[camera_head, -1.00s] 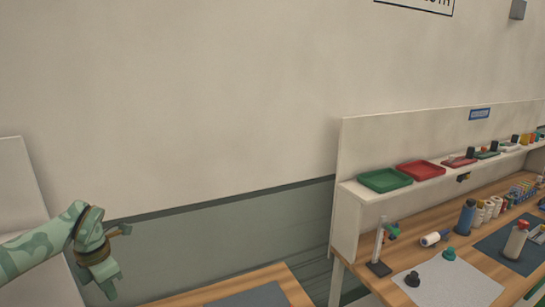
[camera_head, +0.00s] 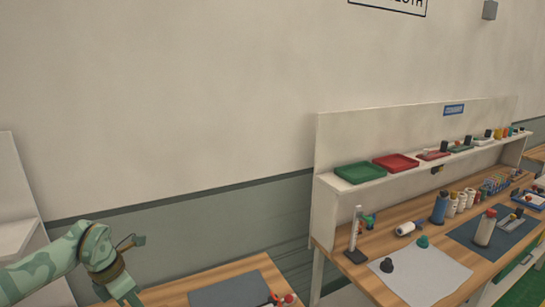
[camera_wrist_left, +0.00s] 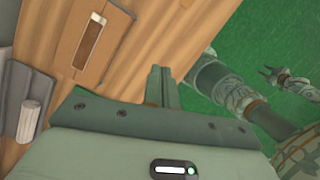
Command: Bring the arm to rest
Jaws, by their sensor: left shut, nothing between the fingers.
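My left arm, patterned in green, comes in at the lower left of the head view. Its gripper (camera_head: 128,294) points down at the bottom edge, beside the near wooden table (camera_head: 180,291). In the left wrist view the two fingers of my left gripper (camera_wrist_left: 161,86) are together with nothing between them, in front of a wood surface and the green floor. At the right of that view is another patterned arm, which looks like my right one, with a small dark gripper (camera_wrist_left: 270,73). Its finger state is too small to tell.
A workbench (camera_head: 330,210) with a shelf of green (camera_head: 360,172) and red trays (camera_head: 396,162) stands at the right. Bottles and small parts stand on it. A dark mat (camera_head: 228,291) lies on the near table. Green floor (camera_wrist_left: 235,45) shows beside the wood.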

